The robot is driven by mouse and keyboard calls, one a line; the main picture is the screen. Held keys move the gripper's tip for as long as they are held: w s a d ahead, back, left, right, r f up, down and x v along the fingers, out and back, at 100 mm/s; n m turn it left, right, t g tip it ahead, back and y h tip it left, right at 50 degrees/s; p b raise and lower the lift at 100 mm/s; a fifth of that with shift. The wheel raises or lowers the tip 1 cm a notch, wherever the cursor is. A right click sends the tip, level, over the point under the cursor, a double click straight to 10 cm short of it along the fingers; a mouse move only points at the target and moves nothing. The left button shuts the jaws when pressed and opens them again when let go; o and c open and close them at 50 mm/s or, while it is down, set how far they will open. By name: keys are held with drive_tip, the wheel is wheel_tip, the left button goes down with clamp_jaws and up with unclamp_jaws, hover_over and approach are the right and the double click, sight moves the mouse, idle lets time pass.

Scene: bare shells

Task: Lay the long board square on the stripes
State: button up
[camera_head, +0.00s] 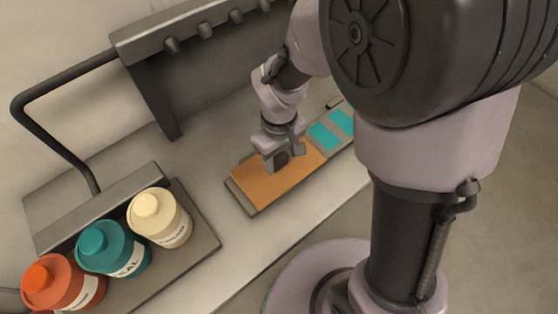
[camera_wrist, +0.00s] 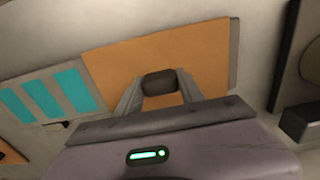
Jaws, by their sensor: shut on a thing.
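The long board (camera_head: 258,191) is flat and orange, with a dark block-like handle on top. It lies on or just above a grey strip; I cannot tell if they touch. The strip's edge shows along the board's left end and front side. Teal stripes (camera_head: 325,137) on grey lie beyond its right end. In the wrist view the board (camera_wrist: 200,55) is ahead, with several teal stripes (camera_wrist: 42,98) to its left, the nearest close to its edge. My gripper (camera_head: 281,162) is shut on the handle (camera_wrist: 160,84), one finger on each side. The board covers what is under it.
An orange bottle (camera_head: 62,284), a teal bottle (camera_head: 113,248) and a cream bottle (camera_head: 158,218) stand on a grey tray (camera_head: 203,238) at left. A dark pegged rack (camera_head: 150,95) stands behind the board. The pale counter (camera_head: 235,282) is clear in front.

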drive_tip(key=o, duration=1.5)
drive_tip(key=shift+f, duration=0.15)
drive_tip(key=shift+c, duration=0.2)
wheel_tip(320, 180, up, 12)
drive_tip(key=p, duration=0.5)
wheel_tip(320, 180, up, 10)
drive_tip(key=m+t+y, duration=0.1)
drive_tip(key=m+t, duration=0.2)
drive_tip(key=m, duration=0.3)
hover_over(279, 158)
drive_tip(key=s+d, duration=0.5)
drive_tip(key=s, duration=0.1)
drive_tip(key=s+d+r+m+t+y, duration=0.1)
drive_tip(key=s+r+m+t, duration=0.1)
drive_tip(key=s+m, duration=0.3)
drive_tip(key=shift+d+r+t, duration=0.4)
drive_tip(key=shift+r, duration=0.05)
